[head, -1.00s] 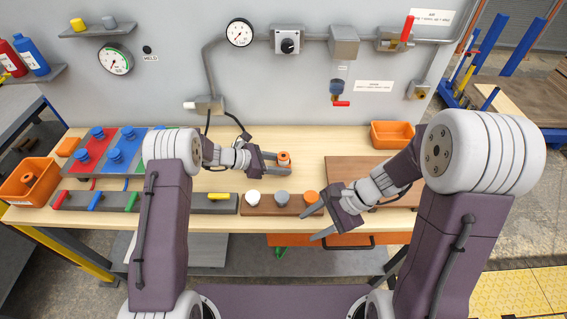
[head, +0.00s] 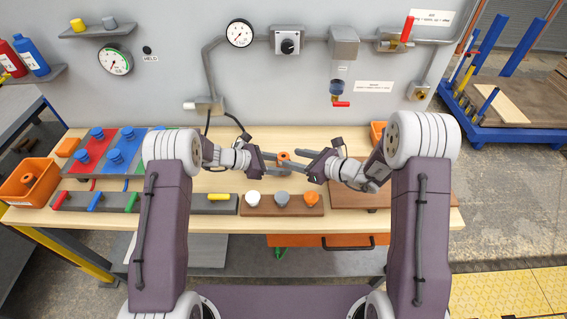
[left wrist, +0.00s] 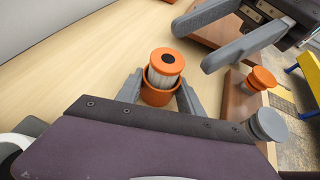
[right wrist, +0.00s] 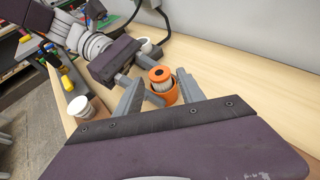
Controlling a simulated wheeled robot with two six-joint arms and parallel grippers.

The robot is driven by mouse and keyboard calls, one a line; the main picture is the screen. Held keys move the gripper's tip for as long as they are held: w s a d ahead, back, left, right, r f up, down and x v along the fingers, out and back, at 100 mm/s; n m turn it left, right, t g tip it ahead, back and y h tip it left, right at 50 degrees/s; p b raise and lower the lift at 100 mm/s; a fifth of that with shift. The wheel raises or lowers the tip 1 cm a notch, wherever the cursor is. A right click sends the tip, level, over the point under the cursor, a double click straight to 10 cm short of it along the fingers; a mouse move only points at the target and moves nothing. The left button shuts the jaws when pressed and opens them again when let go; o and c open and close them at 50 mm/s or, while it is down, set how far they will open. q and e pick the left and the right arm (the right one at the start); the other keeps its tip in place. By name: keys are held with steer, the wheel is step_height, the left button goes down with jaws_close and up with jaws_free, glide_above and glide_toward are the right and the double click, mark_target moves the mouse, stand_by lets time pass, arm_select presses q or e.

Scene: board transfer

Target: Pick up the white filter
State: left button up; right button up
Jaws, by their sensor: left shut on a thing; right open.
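A filter with a white pleated body and an orange cap with a dark hole (left wrist: 165,62) stands in an orange cup (left wrist: 159,95). My left gripper (left wrist: 160,84) is shut on the orange cup, one finger on each side; the pair also shows in the head view (head: 284,156). My right gripper (head: 293,159) is open, its fingers reaching toward the capped filter from the right, apart from it. The filter also shows between the right fingers in the right wrist view (right wrist: 160,76). On the brown rack (head: 267,211) stand a white-topped piece (head: 253,197), a grey one (head: 282,199) and an orange one (head: 310,199).
A brown board (head: 378,197) lies on the right of the bench (head: 220,221), partly behind my right arm. An orange bin (head: 377,131) is behind that arm.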

mark_target(286, 157)
steer(key=shift+f+x, duration=0.2)
steer(key=shift+x, duration=2.6)
steer(key=shift+s, duration=0.2)
jaws_close()
step_height(286, 157, up, 10)
steer(key=shift+r, duration=0.1)
arm_select(q)
steer(key=o, duration=1.1)
steer(key=shift+c, duration=0.2)
steer(key=shift+a, duration=0.1)
